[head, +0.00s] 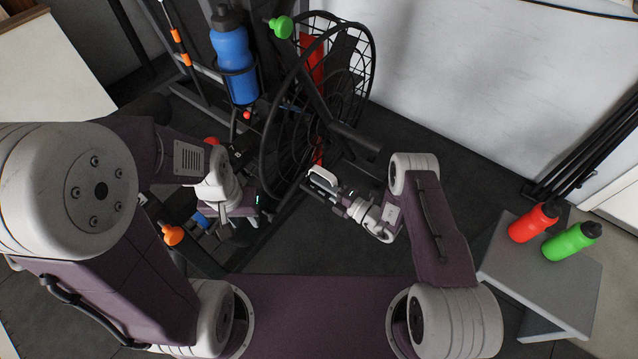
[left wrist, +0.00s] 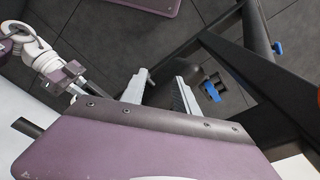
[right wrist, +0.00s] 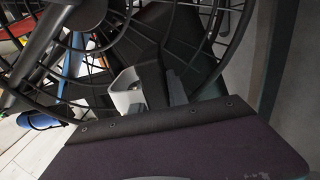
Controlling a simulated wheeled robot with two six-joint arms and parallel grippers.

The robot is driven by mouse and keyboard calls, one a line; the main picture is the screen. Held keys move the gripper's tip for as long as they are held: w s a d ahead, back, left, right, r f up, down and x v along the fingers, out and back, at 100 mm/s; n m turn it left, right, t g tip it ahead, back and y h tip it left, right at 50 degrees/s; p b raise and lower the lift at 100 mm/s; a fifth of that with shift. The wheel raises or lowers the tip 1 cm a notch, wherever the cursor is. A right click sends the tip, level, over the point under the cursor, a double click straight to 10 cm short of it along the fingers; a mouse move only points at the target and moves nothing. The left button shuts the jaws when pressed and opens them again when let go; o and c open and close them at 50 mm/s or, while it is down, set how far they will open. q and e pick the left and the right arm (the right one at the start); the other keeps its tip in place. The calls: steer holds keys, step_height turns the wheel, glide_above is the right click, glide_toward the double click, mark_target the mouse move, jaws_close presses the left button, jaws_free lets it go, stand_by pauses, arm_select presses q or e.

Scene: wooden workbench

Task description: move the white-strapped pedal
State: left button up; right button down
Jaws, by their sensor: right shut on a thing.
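The white-strapped pedal (head: 322,178) is in the middle of the head view, beside the exercise bike's black fan wheel. My right gripper (head: 330,191) is shut on it. In the right wrist view the white strap (right wrist: 126,95) shows at the jaws, in front of the wheel cage; the black pedal body is hard to make out against the dark frame. My left gripper (head: 256,203) is left of the pedal, near the bike frame. In the left wrist view its two fingers (left wrist: 160,85) stand apart with nothing between them.
The caged fan wheel (head: 318,90) and frame bars stand close to both grippers. A blue bottle (head: 232,60) sits in a holder. A blue-marked part (left wrist: 212,92) lies near my left fingers. A grey stool (head: 540,285) holds red and green bottles. Floor right of the wheel is clear.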

steer(key=c, duration=1.3)
jaws_free()
steer(key=shift+d, duration=0.1)
steer(key=p+v, duration=0.3)
steer(key=v, duration=0.6)
steer(key=shift+p, duration=0.3)
steer(key=shift+s, duration=0.1)
